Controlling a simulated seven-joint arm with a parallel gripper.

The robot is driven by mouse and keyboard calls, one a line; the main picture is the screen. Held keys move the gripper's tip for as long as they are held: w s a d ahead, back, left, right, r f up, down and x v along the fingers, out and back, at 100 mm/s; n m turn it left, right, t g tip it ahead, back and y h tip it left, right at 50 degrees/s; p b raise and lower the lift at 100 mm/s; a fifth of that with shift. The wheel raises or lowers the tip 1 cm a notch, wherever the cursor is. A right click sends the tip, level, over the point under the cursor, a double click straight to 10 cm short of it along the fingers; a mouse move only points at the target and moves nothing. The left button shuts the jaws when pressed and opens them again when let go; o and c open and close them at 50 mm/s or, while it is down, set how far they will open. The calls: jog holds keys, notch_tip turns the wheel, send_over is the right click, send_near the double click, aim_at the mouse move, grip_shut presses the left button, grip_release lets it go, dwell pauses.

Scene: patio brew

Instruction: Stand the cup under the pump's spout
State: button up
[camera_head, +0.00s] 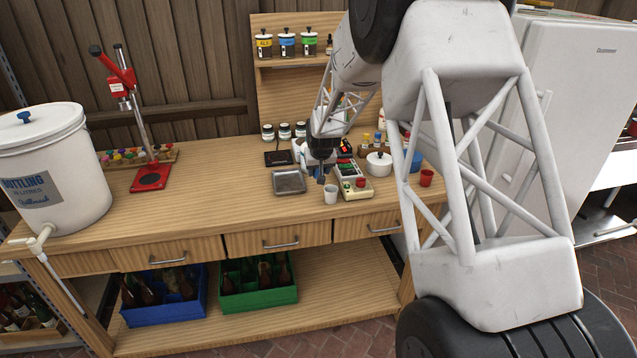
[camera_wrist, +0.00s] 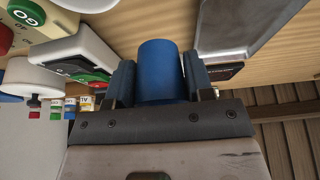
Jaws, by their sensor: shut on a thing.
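My gripper (camera_head: 319,172) is low over the workbench, between the grey tray and the button boxes. In the wrist view its two fingers (camera_wrist: 160,82) are shut on a plain blue cup (camera_wrist: 160,65), one on each side. The cup's far end is free, and its near end is hidden by the gripper. In the head view the arm mostly hides this cup. A white cup (camera_head: 331,194) stands near the bench's front edge, beside a cream box (camera_head: 357,190) with a red button. I cannot make out the pump's spout for certain.
A grey square tray (camera_head: 289,182) lies left of my gripper. A white pot (camera_head: 379,163) and a red cup (camera_head: 426,178) stand to the right. A red capping press (camera_head: 150,178) and a white bottling bucket (camera_head: 60,165) are at left. The bench between press and tray is clear.

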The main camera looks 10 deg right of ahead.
aim_at(318, 189)
jog(key=shift+f, duration=0.55)
jog(key=shift+f, duration=0.1)
jog(key=shift+f, duration=1.8)
jog(key=shift+f, duration=0.1)
jog(key=o, duration=0.7)
jog(key=v, duration=1.2)
